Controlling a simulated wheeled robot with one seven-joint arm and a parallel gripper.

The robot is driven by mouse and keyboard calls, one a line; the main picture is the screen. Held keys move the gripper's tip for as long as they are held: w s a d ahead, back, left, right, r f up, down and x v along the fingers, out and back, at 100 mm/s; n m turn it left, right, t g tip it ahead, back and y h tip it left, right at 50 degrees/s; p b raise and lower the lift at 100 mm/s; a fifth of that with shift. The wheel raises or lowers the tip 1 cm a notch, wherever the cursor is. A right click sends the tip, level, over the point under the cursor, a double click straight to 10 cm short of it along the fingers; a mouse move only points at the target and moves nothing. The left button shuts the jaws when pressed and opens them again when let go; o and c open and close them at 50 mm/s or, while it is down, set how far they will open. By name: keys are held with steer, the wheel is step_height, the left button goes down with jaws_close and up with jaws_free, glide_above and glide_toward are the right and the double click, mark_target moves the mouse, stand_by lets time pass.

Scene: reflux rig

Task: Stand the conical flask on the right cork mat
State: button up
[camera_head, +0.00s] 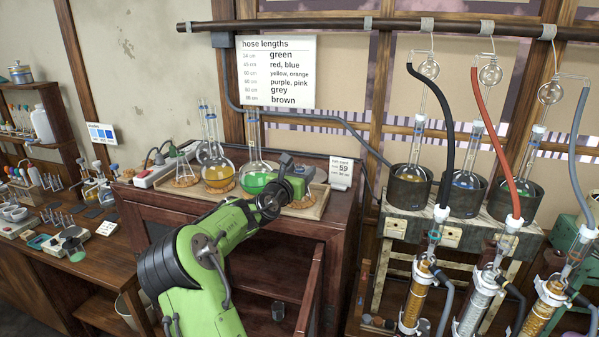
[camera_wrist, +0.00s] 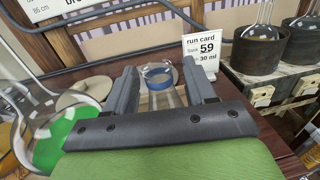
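The wooden tray (camera_head: 262,208) also bears a round flask with green liquid (camera_head: 256,180) close left of my gripper and one with amber liquid (camera_head: 217,173). A run card (camera_head: 341,173) stands behind on the right. The reflux rig (camera_head: 463,195) is further right.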

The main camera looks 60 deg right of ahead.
steer(key=shift+a+r, duration=0.1)
steer(key=shift+a, duration=0.05)
steer(key=shift+r, duration=0.2)
steer(key=a+b, duration=0.2)
steer(key=a, duration=0.9)
steer(key=shift+s+a, duration=0.3)
steer(key=shift+a, duration=0.1)
steer(key=shift+f, duration=0.15)
